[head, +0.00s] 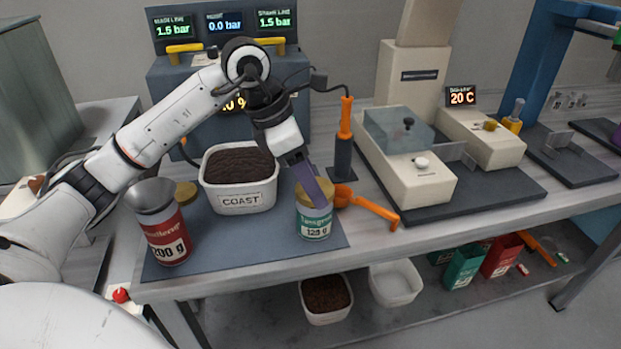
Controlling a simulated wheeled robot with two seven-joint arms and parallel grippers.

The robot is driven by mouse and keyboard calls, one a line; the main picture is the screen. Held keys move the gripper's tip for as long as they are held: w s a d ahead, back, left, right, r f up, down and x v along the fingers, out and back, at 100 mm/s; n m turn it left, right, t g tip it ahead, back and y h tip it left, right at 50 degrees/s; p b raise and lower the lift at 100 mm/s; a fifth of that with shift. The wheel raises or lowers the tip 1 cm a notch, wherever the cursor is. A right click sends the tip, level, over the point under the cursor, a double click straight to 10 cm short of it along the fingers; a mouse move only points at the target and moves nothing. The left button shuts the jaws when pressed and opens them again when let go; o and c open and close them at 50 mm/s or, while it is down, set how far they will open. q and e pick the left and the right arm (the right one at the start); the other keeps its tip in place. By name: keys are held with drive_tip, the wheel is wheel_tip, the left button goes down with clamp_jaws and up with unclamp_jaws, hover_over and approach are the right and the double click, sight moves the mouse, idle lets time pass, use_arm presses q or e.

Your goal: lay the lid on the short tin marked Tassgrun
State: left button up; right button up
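The short tin marked Tassgrun (315,224), with a green label reading 125 g, stands upright on the mat's right front part. A gold lid (325,190) is at its top; I cannot tell whether it is fully seated. My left gripper (316,192) points down at this lid, its fingers in front of it. The fingers overlap in this view, so their opening and any hold on the lid are hidden. A second gold lid (186,192) lies on the mat behind the red tin. My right gripper is not in view.
On the blue-grey mat (235,248) stand a red tin (165,238) with a metal funnel (152,194) on top and a white COAST tub (240,198) of dark grounds. An orange scoop (368,206) lies close right of the Tassgrun tin. A cream machine (405,160) stands farther right.

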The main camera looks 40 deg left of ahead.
use_arm(q)
drive_tip(key=shift+f+b, duration=0.55)
drive_tip(key=shift+f, duration=0.1)
idle(1.2)
idle(0.3)
drive_tip(key=o, duration=1.1)
drive_tip(key=shift+o, duration=0.4)
drive_tip(key=o, duration=0.4)
